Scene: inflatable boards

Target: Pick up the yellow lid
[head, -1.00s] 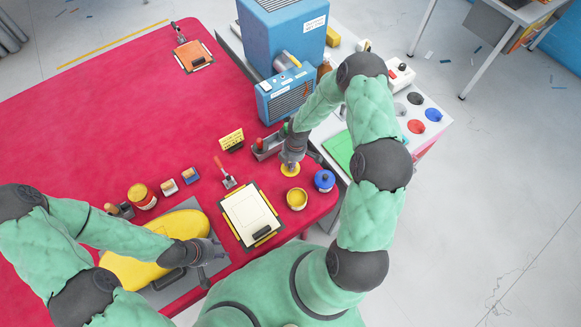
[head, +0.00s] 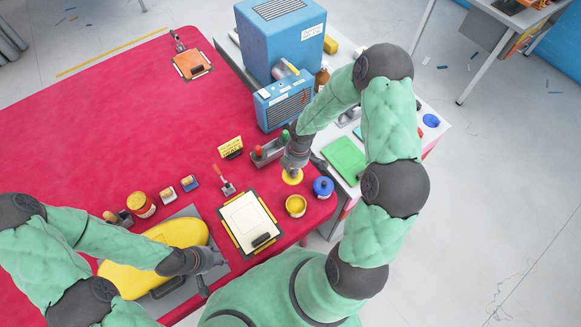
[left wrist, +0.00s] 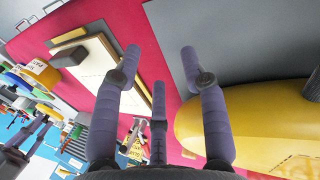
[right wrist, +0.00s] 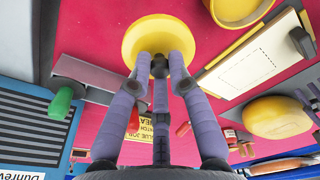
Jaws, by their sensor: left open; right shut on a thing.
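The yellow lid (head: 292,177) is a round disc under my right gripper (head: 294,168), at the right end of the red table, just behind an open yellow pot (head: 295,206). In the right wrist view the lid (right wrist: 150,35) lies at the fingertips (right wrist: 160,60), which are shut on it. The fingers hide part of it, and I cannot tell whether it is clear of the table. My left gripper (head: 212,268) is open and empty, above the table's front edge near the yellow board (head: 180,235); its spread fingers show in the left wrist view (left wrist: 160,58).
A blue-lidded pot (head: 323,187) stands right of the yellow pot. A clipboard (head: 238,215) lies left of them. A grey holder with red and green handles (head: 268,152) and a small yellow sign (head: 231,147) stand close behind my right gripper.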

